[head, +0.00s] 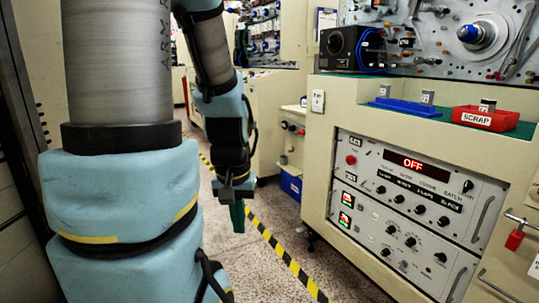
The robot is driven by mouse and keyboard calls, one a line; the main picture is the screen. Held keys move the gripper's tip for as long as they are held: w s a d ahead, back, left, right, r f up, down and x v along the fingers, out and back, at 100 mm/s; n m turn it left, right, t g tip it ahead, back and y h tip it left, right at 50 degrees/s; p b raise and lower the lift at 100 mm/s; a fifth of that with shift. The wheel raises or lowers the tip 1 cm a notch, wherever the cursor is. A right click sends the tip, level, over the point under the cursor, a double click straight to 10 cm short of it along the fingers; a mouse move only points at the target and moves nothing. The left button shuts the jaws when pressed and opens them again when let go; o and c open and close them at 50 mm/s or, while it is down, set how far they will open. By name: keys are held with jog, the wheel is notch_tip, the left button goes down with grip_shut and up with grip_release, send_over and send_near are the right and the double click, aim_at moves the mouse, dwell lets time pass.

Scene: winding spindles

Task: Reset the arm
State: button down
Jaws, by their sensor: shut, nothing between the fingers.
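My arm, in pale blue padding with a grey column, fills the left of the head view. Its forearm hangs down, and my gripper (238,217) points at the floor with its green fingers together and nothing seen between them. My gripper is over the aisle, left of the beige machine cabinet (318,160) and apart from it.
The cabinet front carries a control panel (405,215) reading OFF. On its green-topped ledge are a blue tray (405,108) and a red SCRAP bin (485,119). A black box (350,48) stands behind. Yellow-black tape (285,258) crosses the speckled floor, clear in the aisle.

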notch_tip(320, 180, up, 18)
jog(key=p, duration=1.5)
jog(key=shift+f, duration=0.2)
jog(key=c, duration=1.6)
grip_release()
